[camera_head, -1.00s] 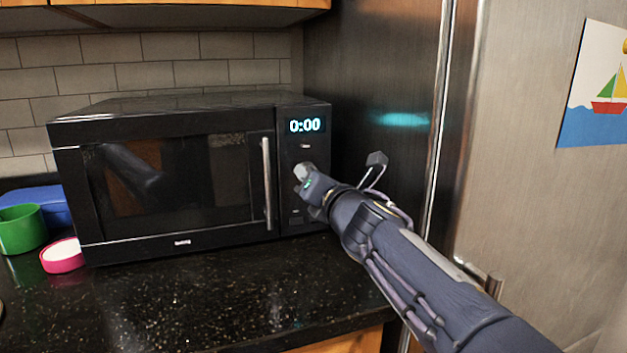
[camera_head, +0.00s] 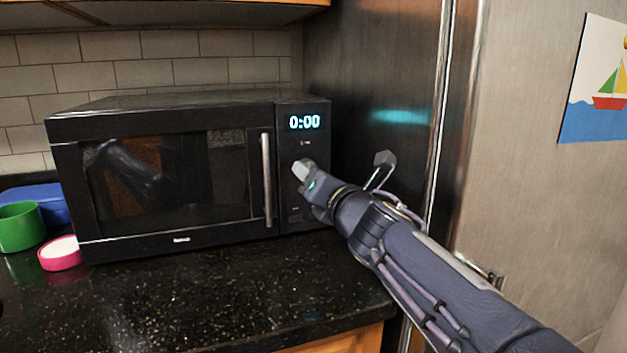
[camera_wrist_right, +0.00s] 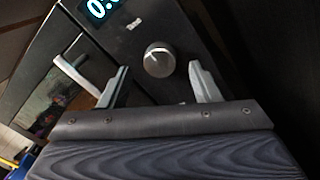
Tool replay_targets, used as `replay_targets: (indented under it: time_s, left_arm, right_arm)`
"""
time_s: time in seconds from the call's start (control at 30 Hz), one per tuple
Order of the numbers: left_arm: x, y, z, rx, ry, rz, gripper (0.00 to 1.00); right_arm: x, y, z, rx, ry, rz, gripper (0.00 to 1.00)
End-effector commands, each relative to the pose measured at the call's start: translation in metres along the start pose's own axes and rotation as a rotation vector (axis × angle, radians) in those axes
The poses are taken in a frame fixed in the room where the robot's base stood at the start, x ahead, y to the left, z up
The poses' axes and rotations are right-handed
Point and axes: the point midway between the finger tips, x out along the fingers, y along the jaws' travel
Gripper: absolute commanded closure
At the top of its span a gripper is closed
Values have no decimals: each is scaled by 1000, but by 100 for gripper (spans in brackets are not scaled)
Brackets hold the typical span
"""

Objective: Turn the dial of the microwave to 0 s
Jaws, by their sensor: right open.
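The black microwave (camera_head: 165,240) stands on the counter with its door shut. Its display (camera_head: 304,122) reads 0:00 in blue-white digits. My right gripper (camera_head: 342,163) is in front of the control panel, its fingers spread wide. The round silver dial (camera_wrist_right: 159,60) shows in the right wrist view, beyond the fingertips and between them, with no finger seen touching it. In the head view the dial is hidden behind my gripper. In the right wrist view my right gripper (camera_wrist_right: 160,85) is open and empty. My left gripper is not in view.
The vertical door handle (camera_head: 267,180) is just left of the control panel. A steel fridge (camera_head: 530,190) stands close on the right. A green cup (camera_head: 20,228), a pink-rimmed dish (camera_head: 60,254) and a blue container (camera_head: 42,203) sit at the left. The front counter (camera_head: 190,300) is clear.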

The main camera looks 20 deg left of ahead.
Motion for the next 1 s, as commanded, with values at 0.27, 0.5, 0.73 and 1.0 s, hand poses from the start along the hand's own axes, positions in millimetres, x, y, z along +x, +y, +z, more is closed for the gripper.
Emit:
replay_targets:
  time_s: [0.27,0.5,0.73,1.0]
  left_arm:
    - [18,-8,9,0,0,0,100]
    - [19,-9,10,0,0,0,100]
    - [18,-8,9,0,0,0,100]
    - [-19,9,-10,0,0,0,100]
  right_arm:
    - [-46,-1,-2,1,-1,2,42]
    - [-58,-1,-1,-1,1,-1,42]
    - [-57,0,0,-1,1,-1,42]
    - [-56,24,38,-1,1,-1,42]
